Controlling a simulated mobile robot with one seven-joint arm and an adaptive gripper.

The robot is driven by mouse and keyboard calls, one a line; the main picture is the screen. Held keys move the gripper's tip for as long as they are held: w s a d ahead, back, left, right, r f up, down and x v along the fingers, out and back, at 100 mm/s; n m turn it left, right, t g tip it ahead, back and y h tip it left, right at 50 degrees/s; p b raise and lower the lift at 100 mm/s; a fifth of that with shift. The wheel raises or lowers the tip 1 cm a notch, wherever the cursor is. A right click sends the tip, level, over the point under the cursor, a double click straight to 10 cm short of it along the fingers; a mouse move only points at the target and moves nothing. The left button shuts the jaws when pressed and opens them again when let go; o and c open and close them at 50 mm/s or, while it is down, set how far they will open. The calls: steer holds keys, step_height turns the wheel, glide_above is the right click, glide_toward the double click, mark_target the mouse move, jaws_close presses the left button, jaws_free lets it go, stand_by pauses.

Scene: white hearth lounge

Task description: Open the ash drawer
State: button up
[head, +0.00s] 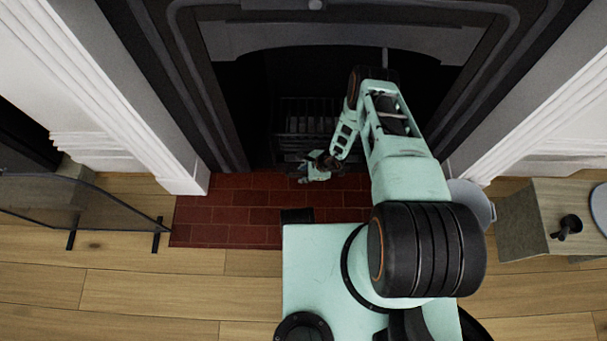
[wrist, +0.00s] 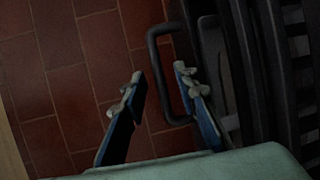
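In the wrist view, a dark U-shaped handle (wrist: 154,58) stands out from a dark front (wrist: 232,60), which looks like the ash drawer's face. My gripper (wrist: 158,84) is open, with its blue, grey-tipped fingers apart. The handle's bar lies between the fingers in the picture, the right finger seen inside the loop. I see a gap on the left finger's side; whether the right finger touches is unclear. In the head view, my gripper (head: 316,168) is low at the front of the fireplace opening and hides most of the drawer area.
A dark grate (head: 305,118) stands inside the fireplace. Red hearth tiles (head: 235,207) lie in front. A fire screen (head: 88,205) stands at left, a grey bucket (head: 474,200) and wooden box (head: 560,205) at right. The wooden floor at front left is clear.

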steer(key=shift+c, duration=0.3)
jaws_close()
steer(key=shift+s, duration=0.2)
